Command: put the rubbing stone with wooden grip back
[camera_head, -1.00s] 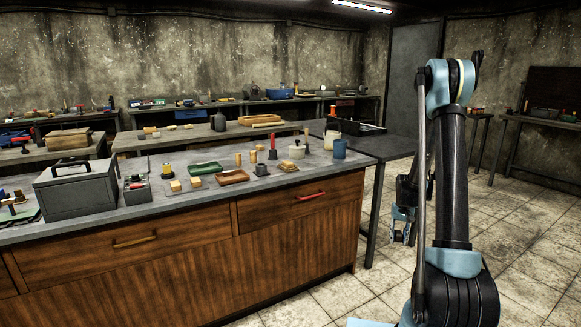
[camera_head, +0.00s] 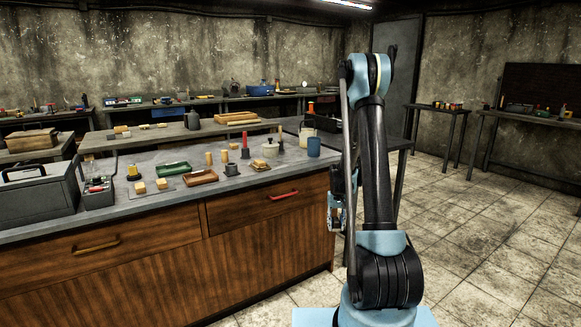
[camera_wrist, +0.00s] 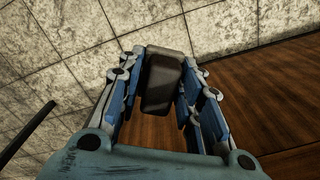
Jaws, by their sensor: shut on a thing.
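My gripper (camera_wrist: 165,64) is shut on a dark, smooth block (camera_wrist: 160,88) in the wrist view, which I take to be the rubbing stone. The blue-padded fingers stand on either side of it. Its wooden grip cannot be made out. In the head view my gripper (camera_head: 336,215) hangs at the right end of the workbench (camera_head: 265,248), largely hidden behind my arm, and the held block cannot be made out there. The wrist view shows tiled floor and brown wood below the gripper.
Another table (camera_head: 150,138) stands behind. Tiled floor (camera_head: 470,240) to the right is clear.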

